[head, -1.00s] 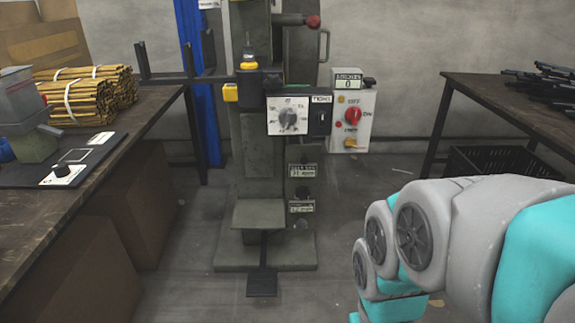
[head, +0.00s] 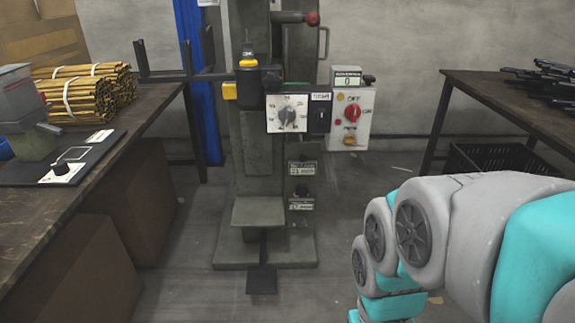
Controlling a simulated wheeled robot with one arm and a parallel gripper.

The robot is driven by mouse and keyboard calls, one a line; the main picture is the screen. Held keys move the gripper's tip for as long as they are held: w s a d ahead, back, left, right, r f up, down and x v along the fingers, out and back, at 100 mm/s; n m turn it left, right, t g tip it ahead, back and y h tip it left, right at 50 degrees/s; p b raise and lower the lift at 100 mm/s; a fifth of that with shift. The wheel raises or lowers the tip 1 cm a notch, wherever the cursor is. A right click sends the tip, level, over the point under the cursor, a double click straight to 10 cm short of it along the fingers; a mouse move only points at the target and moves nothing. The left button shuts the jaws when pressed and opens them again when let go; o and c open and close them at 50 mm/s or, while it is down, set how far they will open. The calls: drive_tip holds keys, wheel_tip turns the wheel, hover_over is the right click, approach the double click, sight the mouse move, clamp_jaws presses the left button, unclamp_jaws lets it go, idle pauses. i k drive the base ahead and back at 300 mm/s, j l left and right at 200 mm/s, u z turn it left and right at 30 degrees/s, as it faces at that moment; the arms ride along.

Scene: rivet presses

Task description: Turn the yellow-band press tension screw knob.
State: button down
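A grey-green press (head: 262,150) stands in the middle of the head view. A thin yellow band (head: 248,64) shows near the top of its black head piece, with a yellow block (head: 230,91) lower left. A small dark knob (head: 302,190) sits on the lower right of the column, between two white labels too small to read surely. A round grey dial knob (head: 286,115) is on a white scale plate higher up. I cannot tell which is the tension screw knob. My arm enters from the right, apart from the press; my gripper is out of view.
A control box (head: 352,115) with a red switch sits right of the dial. A red-ended lever (head: 312,19) sticks out above. A foot pedal (head: 262,280) lies in front. Workbenches stand at left (head: 120,130) and right (head: 480,100). Floor between is clear.

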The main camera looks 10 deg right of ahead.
sight(302, 190)
drive_tip(key=i+l+z, duration=0.6)
drive_tip(key=i+l, duration=0.1)
drive_tip(key=l, duration=0.05)
